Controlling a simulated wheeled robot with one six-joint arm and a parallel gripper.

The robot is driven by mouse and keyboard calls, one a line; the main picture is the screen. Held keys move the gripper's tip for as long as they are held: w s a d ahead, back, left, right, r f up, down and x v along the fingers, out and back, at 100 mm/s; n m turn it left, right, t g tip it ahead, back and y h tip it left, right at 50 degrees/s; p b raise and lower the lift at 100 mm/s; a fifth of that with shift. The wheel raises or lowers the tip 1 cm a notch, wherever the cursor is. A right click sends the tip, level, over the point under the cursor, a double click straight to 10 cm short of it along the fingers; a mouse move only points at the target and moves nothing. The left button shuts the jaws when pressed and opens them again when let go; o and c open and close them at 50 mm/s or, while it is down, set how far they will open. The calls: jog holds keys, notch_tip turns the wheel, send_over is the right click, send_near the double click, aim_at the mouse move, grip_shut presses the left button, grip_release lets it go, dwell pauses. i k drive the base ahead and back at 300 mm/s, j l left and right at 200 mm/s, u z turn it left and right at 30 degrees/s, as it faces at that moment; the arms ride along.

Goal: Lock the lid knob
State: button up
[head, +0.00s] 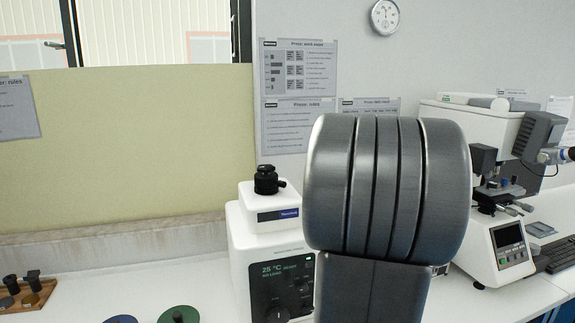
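The lid knob (267,181) is black and sits upright on top of the white press (272,213), left of centre. A small black lever or stub sticks out to its right. I cannot tell from this view whether it is locked. The press front has a dark panel (284,283) reading 25 °C, with a black dial below. My own large grey arm link stands in front and hides the press's right side. My gripper's fingers do not show, so I cannot place them relative to the knob.
A white hardness tester (500,242) with a small screen stands on the right, a keyboard (560,257) beside it. Green (178,314) and blue (121,319) discs lie at the front. A wooden tray (27,300) with black-knobbed parts is at left. The left-middle bench is clear.

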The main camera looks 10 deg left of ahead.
aim_at(266, 169)
jog(key=i+l+u, duration=0.35)
jog(key=l, duration=0.3)
jog(key=i+l+u, duration=0.2)
jog(key=l, duration=0.15)
jog(key=u, duration=1.65)
